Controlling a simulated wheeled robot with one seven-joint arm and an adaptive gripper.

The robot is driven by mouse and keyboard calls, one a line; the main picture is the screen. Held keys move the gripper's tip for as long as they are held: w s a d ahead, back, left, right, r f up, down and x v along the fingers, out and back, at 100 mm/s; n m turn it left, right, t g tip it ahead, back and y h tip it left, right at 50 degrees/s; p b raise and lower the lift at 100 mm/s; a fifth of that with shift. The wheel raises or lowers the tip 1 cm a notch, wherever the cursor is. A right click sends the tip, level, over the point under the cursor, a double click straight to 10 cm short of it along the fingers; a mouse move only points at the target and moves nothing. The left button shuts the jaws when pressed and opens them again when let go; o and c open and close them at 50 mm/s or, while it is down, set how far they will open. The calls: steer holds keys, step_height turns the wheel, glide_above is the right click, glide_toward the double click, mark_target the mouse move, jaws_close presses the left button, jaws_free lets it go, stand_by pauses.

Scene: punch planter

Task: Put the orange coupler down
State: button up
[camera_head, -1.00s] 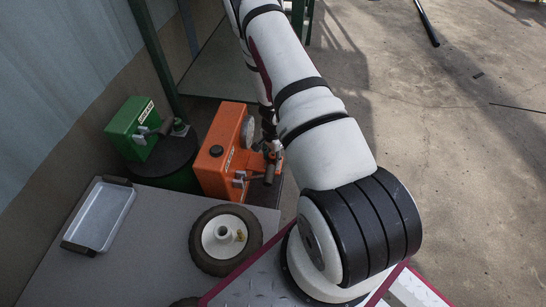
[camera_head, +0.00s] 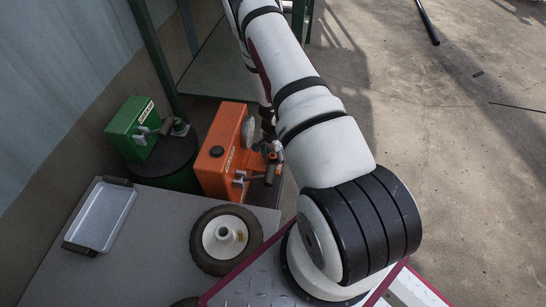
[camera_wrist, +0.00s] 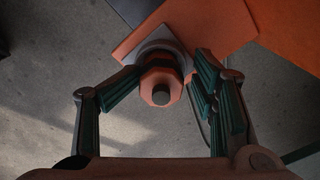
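An orange box-shaped unit (camera_head: 220,151) with a black cap and grey fittings stands behind the table in the head view; I take it as the orange coupler. In the wrist view, an orange many-sided knob (camera_wrist: 160,87) with a grey centre sits in front of a pale plate and flat orange panels (camera_wrist: 195,25). My gripper (camera_wrist: 166,84) has its dark ribbed fingers on both sides of this knob, leaning inward, with the tips close to it. Whether they touch it is unclear. In the head view my arm largely hides the gripper.
A green box (camera_head: 133,128) sits on a dark green drum (camera_head: 177,163) left of the orange unit. The grey table (camera_head: 140,245) holds a metal tray (camera_head: 101,216) and a wheel (camera_head: 226,240). A green post and a wall stand at left. Concrete floor (camera_head: 470,170) is mostly clear at right.

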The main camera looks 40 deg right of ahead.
mark_target(273, 155)
step_height(273, 155, up, 12)
steer(key=p, duration=0.4)
stand_by(0.4)
